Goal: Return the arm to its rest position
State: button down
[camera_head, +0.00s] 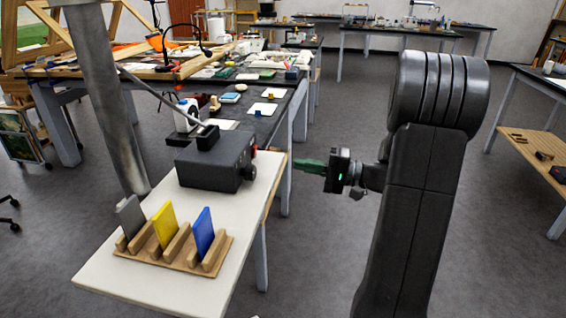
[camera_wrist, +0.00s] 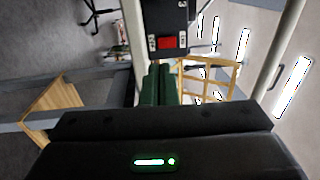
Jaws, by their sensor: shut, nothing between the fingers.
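My arm (camera_head: 415,190) stands upright at the right in the head view, with its thick black upper joint at the top. My gripper (camera_head: 312,166) reaches out to the left from it at mid height, beside the right edge of the white table and apart from it. Its green fingers are shut with nothing between them. In the wrist view the green fingers (camera_wrist: 158,85) are together, pointing toward a black box with a red switch.
The white table (camera_head: 130,275) bears the black box (camera_head: 215,160) and a wooden rack (camera_head: 180,255) holding grey, yellow and blue plates. A cluttered dark workbench (camera_head: 250,95) stands behind. Another table (camera_head: 545,160) is at the right. Grey floor (camera_head: 340,240) is open between.

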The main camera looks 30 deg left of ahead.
aim_at(267, 166)
jog(key=v, duration=0.4)
jog(key=p+x, duration=0.1)
jog(key=x, duration=1.3)
jog(key=shift+r, duration=0.15)
